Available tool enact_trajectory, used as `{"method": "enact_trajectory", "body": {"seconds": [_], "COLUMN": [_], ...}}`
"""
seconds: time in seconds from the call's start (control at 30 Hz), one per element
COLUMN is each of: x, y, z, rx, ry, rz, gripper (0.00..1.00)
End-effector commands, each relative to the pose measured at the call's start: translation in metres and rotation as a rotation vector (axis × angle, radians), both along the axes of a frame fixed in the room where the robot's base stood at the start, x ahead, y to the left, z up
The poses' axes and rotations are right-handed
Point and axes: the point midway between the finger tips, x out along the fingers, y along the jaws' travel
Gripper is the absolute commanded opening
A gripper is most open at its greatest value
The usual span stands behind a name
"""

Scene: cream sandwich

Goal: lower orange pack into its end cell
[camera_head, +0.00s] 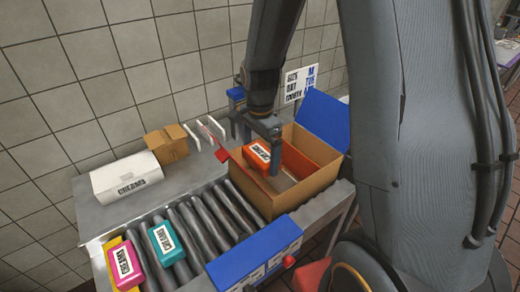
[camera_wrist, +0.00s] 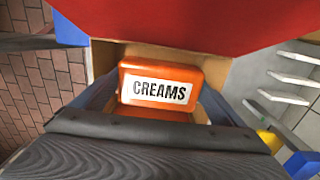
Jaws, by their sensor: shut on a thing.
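The orange pack (camera_head: 259,154) has a white label with dark print. It is in my gripper (camera_head: 256,146), at the left part of an open cardboard box (camera_head: 281,203). In the wrist view the pack (camera_wrist: 160,84) sits between my two fingers, its label reading CREAMS. My gripper is shut on it. The pack is over or partly inside the box mouth; its underside and the cell below are hidden. Another orange surface (camera_head: 308,160) shows inside the box beside my gripper; I cannot tell whether it is a pack or a divider.
A teal pack (camera_head: 164,240) and a pink pack (camera_head: 122,262) lie on the rollers (camera_head: 207,222). A white carton (camera_head: 125,176) and small brown box (camera_head: 167,143) stand behind. A red surface (camera_wrist: 190,22) fills the wrist view's top.

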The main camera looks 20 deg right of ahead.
Motion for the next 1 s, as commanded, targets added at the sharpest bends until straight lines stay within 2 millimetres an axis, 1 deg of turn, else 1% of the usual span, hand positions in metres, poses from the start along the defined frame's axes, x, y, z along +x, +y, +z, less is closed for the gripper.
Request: {"method": "enact_trajectory", "body": {"seconds": [0.03,0.1,1.0], "x": [0.001,0.001,0.001], "y": [0.000,0.000,0.000], "z": [-0.008,-0.015,-0.094], "rx": [0.000,0.000,0.000], "ry": [0.000,0.001,0.000], "rz": [0.000,0.000,0.000], "gripper": [0.70,0.70,0.70]}}
